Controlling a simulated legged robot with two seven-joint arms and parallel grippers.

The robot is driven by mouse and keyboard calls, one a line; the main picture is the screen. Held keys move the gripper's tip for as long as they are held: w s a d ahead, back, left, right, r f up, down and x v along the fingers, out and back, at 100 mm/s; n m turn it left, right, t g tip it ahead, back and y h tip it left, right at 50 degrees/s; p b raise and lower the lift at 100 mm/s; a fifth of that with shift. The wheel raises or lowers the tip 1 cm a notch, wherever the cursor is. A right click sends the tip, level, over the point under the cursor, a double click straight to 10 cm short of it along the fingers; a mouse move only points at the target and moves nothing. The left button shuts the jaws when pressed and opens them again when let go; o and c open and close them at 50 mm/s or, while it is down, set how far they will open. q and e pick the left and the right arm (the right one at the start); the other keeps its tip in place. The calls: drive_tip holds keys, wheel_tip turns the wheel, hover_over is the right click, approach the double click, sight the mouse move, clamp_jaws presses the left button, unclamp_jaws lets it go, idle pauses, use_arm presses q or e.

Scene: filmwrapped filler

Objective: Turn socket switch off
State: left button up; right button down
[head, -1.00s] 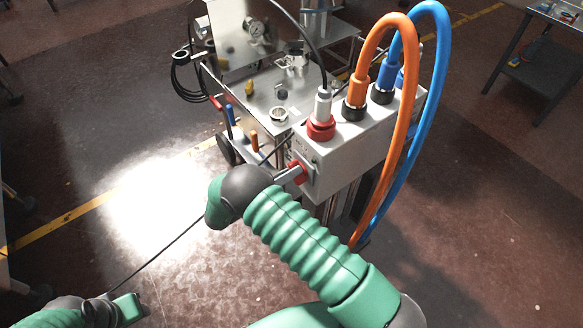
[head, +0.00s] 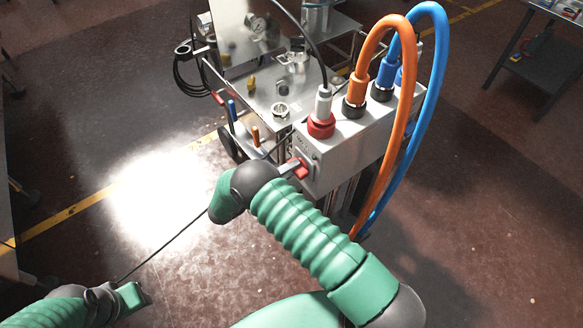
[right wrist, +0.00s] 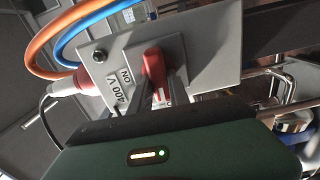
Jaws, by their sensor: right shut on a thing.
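The socket switch is a red handle (head: 301,169) on the end face of a light grey socket box (head: 345,150). In the right wrist view the red handle (right wrist: 154,66) stands on a grey plate (right wrist: 205,50) marked "ON" and "400 V". My right gripper (head: 293,168) is at this face. In the right wrist view its two dark fingers (right wrist: 160,84) sit on either side of the handle, shut on it, and hide part of it. My left gripper (head: 138,296) is low at the left, away from the box; its jaws are not clear.
Orange (head: 402,90) and blue (head: 438,90) hoses loop from plugs on top of the box. A red-collared plug (head: 321,124) with a black cable stands beside them. A metal cart (head: 262,105) with small parts is behind. A thin cable crosses the open floor at left.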

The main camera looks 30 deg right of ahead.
drive_tip(key=shift+a+f+n, duration=0.2)
drive_tip(key=shift+n, duration=0.2)
drive_tip(key=c, duration=1.6)
unclamp_jaws()
drive_tip(key=shift+o, duration=1.1)
drive_tip(key=shift+w, duration=0.15)
drive_tip(key=shift+o, duration=0.7)
drive_tip(key=shift+a, duration=0.1)
drive_tip(key=shift+r, duration=0.1)
drive_tip(key=s+a+b, duration=0.1)
drive_tip(key=a, duration=1.6)
drive_tip(key=shift+s+b, duration=0.15)
drive_tip(key=shift+b, duration=0.15)
